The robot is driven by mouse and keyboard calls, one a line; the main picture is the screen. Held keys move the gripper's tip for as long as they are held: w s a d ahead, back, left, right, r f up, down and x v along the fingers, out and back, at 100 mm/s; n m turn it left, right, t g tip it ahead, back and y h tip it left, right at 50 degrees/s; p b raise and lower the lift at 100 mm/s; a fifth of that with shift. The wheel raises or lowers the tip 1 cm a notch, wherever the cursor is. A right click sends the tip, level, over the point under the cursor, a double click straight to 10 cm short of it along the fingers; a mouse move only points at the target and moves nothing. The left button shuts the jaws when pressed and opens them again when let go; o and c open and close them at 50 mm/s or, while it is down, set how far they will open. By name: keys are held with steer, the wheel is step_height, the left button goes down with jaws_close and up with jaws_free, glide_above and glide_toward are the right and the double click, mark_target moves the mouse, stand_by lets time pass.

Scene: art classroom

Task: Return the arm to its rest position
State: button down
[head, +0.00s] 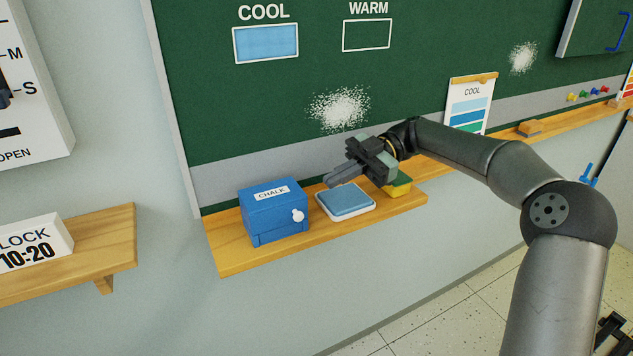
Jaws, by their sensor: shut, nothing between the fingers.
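My gripper (343,177) is shut and empty. It hangs over the wooden ledge below the chalkboard, just above and behind a blue pad in a white tray (346,202), and looks clear of it. My arm reaches in from the lower right, bent at the elbow, and stretches left along the board. A yellow and green block (398,187) lies on the ledge under the gripper's wrist, partly hidden by it.
A blue chalk box (274,211) with a white knob stands left of the pad. The green chalkboard (420,60) rises close behind my gripper. A COOL card (469,106) and an orange block (530,128) are farther right.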

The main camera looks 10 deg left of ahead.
steer(key=s+f+m+t+h+p, duration=0.35)
steer(key=s+f+m+h, duration=0.25)
steer(key=s+m, duration=0.4)
steer(key=s+d+f+m+t+h+p, duration=0.1)
steer(key=s+d+m+t+h+p, duration=0.1)
steer(key=s+d+m, duration=0.6)
steer(key=s+d+f+m+t+h+p, duration=0.2)
steer(key=s+d+m+t+h, duration=0.2)
steer(key=s+d+m, duration=0.4)
steer(key=shift+d+f+m+t, duration=0.3)
steer(key=shift+d+m+t, duration=0.25)
steer(key=shift+m, duration=0.25)
steer(key=shift+s, duration=0.1)
